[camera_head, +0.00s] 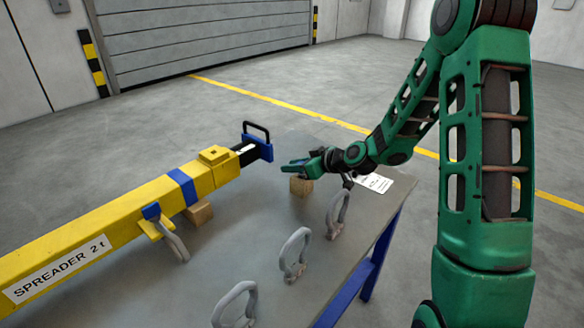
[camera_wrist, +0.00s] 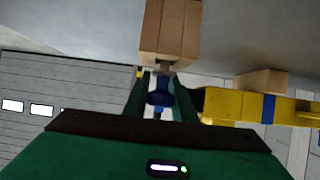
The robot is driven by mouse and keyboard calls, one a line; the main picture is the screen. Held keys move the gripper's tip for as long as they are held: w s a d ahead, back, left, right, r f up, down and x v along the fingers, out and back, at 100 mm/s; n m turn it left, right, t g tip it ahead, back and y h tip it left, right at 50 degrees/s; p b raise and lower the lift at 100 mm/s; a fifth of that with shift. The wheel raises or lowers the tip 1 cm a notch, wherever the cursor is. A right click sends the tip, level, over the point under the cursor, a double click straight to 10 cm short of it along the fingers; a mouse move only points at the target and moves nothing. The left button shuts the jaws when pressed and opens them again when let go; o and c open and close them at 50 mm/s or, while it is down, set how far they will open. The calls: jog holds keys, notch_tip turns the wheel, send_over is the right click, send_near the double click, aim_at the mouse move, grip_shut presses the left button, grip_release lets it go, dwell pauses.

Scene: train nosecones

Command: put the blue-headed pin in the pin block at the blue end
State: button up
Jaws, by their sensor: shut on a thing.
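My gripper (camera_head: 294,167) reaches in from the right over the table, just above a small wooden block (camera_head: 300,187). In the wrist view my gripper (camera_wrist: 161,78) is shut on the dark blue head of the blue-headed pin (camera_wrist: 160,92). A short grey shaft shows between the head and the wooden block (camera_wrist: 170,30); I cannot tell whether its tip is inside the block. A yellow block (camera_head: 214,154) with a small hole-like mark sits on the yellow spreader beam (camera_head: 110,220), near its blue end plate (camera_head: 262,150). The pin is not clear in the head view.
Several grey shackles (camera_head: 296,254) stand along the right side of the grey table (camera_head: 225,250). A wooden support (camera_head: 199,212) is under the beam. A black handle (camera_head: 256,130) rises at the blue end. A white label (camera_head: 374,182) lies right of my gripper.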

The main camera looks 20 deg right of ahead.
jog(key=shift+f, duration=0.1)
jog(key=o, duration=1.1)
jog(key=v, duration=1.2)
